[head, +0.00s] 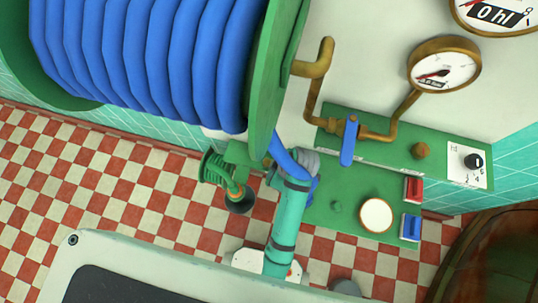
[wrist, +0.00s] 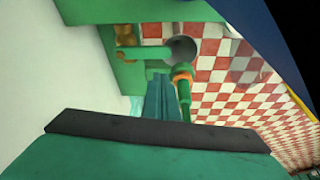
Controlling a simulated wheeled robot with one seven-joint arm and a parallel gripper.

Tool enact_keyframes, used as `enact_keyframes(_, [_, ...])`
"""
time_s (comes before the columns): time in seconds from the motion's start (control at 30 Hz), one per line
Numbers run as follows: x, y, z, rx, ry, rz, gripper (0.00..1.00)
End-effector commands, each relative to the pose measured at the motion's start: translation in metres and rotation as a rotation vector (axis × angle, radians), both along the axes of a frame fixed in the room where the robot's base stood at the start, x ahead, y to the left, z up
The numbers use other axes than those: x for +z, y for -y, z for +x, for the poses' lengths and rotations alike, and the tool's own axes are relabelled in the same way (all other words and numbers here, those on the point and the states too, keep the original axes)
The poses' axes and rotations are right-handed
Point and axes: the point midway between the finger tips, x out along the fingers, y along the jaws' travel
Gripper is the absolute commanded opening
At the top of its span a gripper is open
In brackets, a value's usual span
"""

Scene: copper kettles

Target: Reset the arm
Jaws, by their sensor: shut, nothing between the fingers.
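My gripper (wrist: 162,98) shows in the wrist view as two narrow teal fingers, together and empty, beyond a dark band and a wide teal surface. Past the fingertips is a green fitting (wrist: 127,52) with a round grey opening. A green rod with an orange ring (wrist: 182,77) stands just right of the fingers; I cannot tell whether they touch. In the head view my teal arm (head: 286,215) rises in the middle, by the large green-rimmed reel. My fingers cannot be made out there.
A big reel of blue hose (head: 150,55) fills the upper left. A green fixture (head: 216,170) sits left of my arm. At right are a green panel (head: 345,200) with red and blue switches, a blue valve lever (head: 349,140) and a gauge (head: 443,68). Checkered floor (head: 90,200) lies below.

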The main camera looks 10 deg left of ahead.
Motion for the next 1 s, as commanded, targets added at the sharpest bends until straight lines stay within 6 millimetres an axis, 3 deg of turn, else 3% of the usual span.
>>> enact_keyframes(0.2, [0.008, 0.003, 0.000, -0.002, -0.001, 0.000, 0.00])
enact_keyframes(0.37, [-0.001, 0.003, -0.005, -0.053, 0.019, -0.005, 0.00])
enact_keyframes(0.6, [-0.026, 0.020, -0.024, -0.357, 0.146, -0.007, 0.00])
enact_keyframes(0.7, [-0.028, 0.031, -0.034, -0.498, 0.217, 0.006, 0.00])
enact_keyframes(0.87, [-0.020, 0.046, -0.053, -0.699, 0.336, 0.052, 0.00])
enact_keyframes(1.0, [0.000, 0.057, -0.072, -0.853, 0.443, 0.116, 0.00])
